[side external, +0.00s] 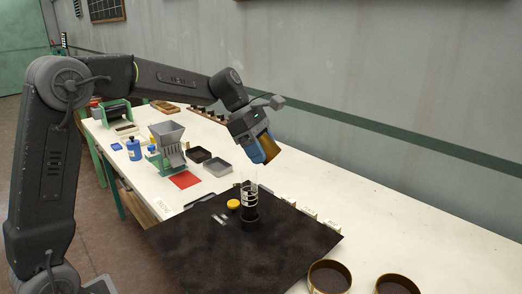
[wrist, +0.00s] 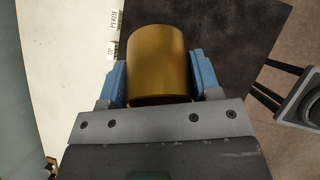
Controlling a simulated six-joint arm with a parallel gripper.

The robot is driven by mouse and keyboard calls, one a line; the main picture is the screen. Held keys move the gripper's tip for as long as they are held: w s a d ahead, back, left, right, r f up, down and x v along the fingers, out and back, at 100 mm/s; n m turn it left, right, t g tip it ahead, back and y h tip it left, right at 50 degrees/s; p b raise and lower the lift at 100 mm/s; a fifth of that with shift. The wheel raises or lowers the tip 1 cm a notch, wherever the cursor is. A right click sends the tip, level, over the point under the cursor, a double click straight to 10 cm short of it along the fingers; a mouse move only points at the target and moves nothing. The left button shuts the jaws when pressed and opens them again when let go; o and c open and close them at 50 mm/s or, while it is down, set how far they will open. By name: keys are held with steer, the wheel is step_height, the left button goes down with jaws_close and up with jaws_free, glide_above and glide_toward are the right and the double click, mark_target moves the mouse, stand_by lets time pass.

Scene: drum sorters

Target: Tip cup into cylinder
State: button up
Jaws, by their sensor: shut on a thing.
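My gripper (side external: 260,153) is shut on a brass-coloured cup (side external: 269,148) and holds it tilted in the air. In the wrist view the cup (wrist: 158,65) fills the space between the blue fingers; its mouth and contents are hidden. The clear cylinder (side external: 249,202) stands upright on the black mat, with pale ring marks and dark material low in it. The cup is above the cylinder and slightly to its right in the side view, apart from it. The cylinder does not show in the wrist view.
A yellow lid (side external: 233,205) and small pale pieces lie on the black mat (side external: 190,245) beside the cylinder. Two round dark-filled pans (side external: 329,277) stand at front right. White label cards (side external: 308,212) line the mat's far edge. A grey hopper machine (side external: 168,145) and trays stand behind.

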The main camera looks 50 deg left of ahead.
steer(key=g+y, duration=0.1)
steer(key=y, duration=0.3)
steer(key=shift+g, duration=0.4)
steer(key=y, duration=0.1)
steer(key=g+y, duration=0.1)
steer(key=y, duration=0.1)
steer(key=g+y, duration=0.1)
steer(key=y, duration=0.1)
steer(key=shift+s+a+f, duration=0.15)
steer(key=shift+a+f, duration=0.15)
steer(key=shift+f, duration=0.1)
step_height(320, 180, up, 4)
steer(key=shift+s+a+r, duration=0.1)
steer(key=shift+a, duration=0.05)
